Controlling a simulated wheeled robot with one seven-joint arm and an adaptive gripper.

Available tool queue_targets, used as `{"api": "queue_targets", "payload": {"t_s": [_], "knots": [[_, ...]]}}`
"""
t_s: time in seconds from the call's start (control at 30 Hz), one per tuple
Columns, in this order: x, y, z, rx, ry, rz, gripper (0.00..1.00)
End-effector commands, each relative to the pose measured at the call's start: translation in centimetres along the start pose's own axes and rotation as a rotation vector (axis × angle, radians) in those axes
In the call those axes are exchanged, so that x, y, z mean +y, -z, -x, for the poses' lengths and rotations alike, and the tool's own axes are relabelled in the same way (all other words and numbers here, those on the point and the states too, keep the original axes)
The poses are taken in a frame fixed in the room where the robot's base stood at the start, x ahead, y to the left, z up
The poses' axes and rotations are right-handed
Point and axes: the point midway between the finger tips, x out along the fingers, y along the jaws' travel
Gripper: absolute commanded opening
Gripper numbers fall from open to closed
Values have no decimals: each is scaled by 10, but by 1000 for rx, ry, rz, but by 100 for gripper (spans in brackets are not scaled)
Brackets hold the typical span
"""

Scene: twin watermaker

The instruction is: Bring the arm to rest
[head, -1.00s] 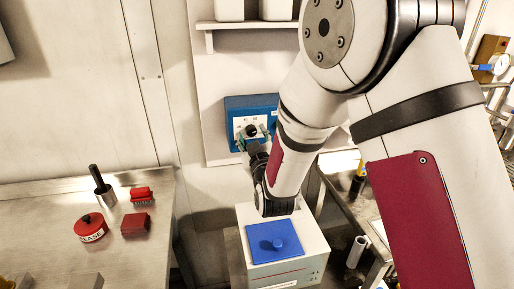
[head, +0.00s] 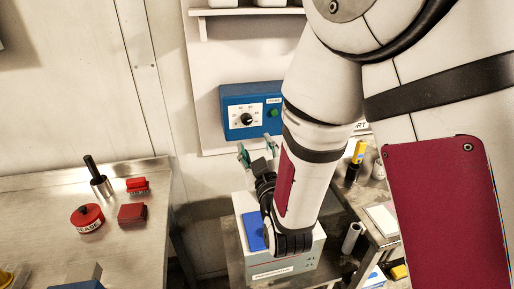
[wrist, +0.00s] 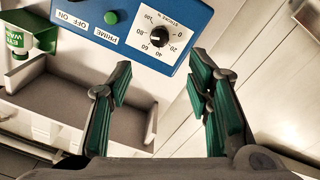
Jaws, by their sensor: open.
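My gripper (head: 257,151) is open and empty, its green-padded fingers spread apart. The box carries a black knob (wrist: 159,37) on a white dial and a green button (wrist: 111,17). My arm reaches down from the upper right and hides part of the white box.
The left steel bench (head: 135,235) holds a red grease tin (head: 87,218), a red block (head: 132,214), a red brush (head: 137,185) and a black-handled tool (head: 97,178). A right bench holds bottles.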

Motion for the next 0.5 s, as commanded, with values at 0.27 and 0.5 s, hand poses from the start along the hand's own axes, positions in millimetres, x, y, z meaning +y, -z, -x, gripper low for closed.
{"api": "queue_targets", "payload": {"t_s": [0.27,0.5], "knots": [[22,4,-4,-83,22,-64,46],[64,8,10,-295,87,-201,46]]}}
